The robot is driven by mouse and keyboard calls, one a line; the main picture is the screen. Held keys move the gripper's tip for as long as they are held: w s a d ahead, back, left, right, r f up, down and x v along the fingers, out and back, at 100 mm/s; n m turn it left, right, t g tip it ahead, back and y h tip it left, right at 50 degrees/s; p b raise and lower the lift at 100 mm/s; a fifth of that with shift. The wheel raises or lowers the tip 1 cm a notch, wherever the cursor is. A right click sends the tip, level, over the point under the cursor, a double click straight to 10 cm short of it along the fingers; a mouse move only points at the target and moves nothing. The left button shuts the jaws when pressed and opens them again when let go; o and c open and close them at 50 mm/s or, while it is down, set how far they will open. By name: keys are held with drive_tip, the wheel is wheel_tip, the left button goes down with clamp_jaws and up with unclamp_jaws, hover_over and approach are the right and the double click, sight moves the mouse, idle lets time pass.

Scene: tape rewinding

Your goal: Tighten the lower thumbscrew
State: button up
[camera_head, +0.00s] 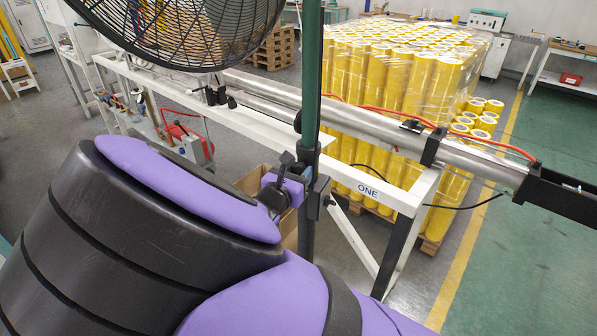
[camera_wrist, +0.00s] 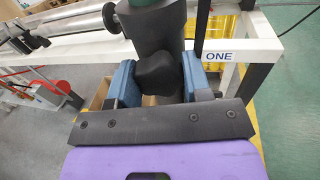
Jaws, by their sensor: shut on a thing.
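In the wrist view, the lower thumbscrew, a black lobed knob (camera_wrist: 157,72), sits between the two blue finger pads of my gripper (camera_wrist: 158,78). The pads are shut on its sides. The knob is in front of a dark upright collar (camera_wrist: 172,25), with a bit of green post (camera_wrist: 146,3) above it. In the head view, the dark green post (camera_head: 311,75) stands upright, with a black clamp (camera_head: 318,197) low on it. My gripper (camera_head: 291,178) is at that clamp, partly hidden by my purple and black arm. The knob itself cannot be made out clearly there.
A white frame (camera_head: 240,122) labelled ONE carries a long metal roller (camera_head: 375,125) beside the post. A large black fan (camera_head: 170,28) is at upper left. Wrapped yellow rolls (camera_head: 410,75) stand behind. An orange cable (camera_head: 470,140) runs along the roller. Open floor lies at right.

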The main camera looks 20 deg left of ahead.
drive_tip(key=m, duration=0.4)
drive_tip(key=shift+m, duration=0.4)
drive_tip(key=m, duration=0.3)
drive_tip(key=shift+m, duration=0.3)
drive_tip(key=m, duration=0.4)
drive_tip(key=shift+m, duration=2.1)
drive_tip(key=o, duration=0.9)
drive_tip(key=shift+s+a, duration=0.1)
drive_tip(key=shift+s, duration=0.05)
